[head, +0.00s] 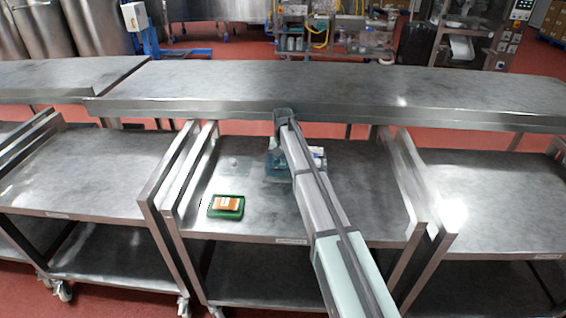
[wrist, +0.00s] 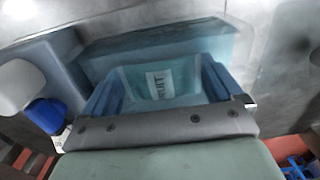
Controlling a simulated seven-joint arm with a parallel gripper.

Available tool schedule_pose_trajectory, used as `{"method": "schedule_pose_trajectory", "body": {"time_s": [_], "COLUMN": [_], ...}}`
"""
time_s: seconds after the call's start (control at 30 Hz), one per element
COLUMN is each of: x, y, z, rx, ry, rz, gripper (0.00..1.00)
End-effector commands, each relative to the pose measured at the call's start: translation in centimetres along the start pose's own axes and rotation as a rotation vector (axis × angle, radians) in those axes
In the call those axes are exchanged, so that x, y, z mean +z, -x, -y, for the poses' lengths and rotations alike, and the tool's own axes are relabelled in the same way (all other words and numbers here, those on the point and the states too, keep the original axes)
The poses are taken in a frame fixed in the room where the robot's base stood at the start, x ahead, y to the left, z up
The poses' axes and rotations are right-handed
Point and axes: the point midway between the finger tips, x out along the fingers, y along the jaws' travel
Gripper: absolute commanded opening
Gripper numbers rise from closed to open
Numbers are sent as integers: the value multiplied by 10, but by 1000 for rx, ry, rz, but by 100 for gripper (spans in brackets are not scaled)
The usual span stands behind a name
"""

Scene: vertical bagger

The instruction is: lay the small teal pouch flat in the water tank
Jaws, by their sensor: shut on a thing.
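The small teal pouch (wrist: 160,78), with a pale printed label, is between the two blue fingers of my gripper (wrist: 162,70) in the wrist view. My gripper is shut on it. The water tank (wrist: 170,38) is a see-through blue-teal box, seen just beyond and around the pouch in the wrist view. In the head view the tank (head: 276,178) stands on the middle cart, partly hidden by my arm. The pouch does not show clearly there. I cannot tell how high the pouch is above the tank floor.
A green tray (head: 212,212) with an orange pouch (head: 228,203) lies to the left on the same cart. In the wrist view, white and blue rounded objects (wrist: 44,115) stand left of the tank. A long steel counter (head: 340,88) runs behind the carts. The cart's right part is clear.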

Motion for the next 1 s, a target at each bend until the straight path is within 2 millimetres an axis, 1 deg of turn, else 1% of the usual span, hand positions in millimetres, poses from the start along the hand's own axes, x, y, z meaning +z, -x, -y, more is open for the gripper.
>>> {"method": "schedule_pose_trajectory", "body": {"time_s": [0.3, 0.33, 0.4, 0.77, 1.0], "x": [0, 0, 0, 0, 0], "y": [-2, -2, -2, -2, 11], "z": [0, 0, 0, 0, 0], "rx": [0, 0, 0, 0, 0], "ry": [0, 0, 0, 0, 0], "rz": [0, 0, 0, 0, -1], "gripper": [59, 94, 100, 100, 100]}}
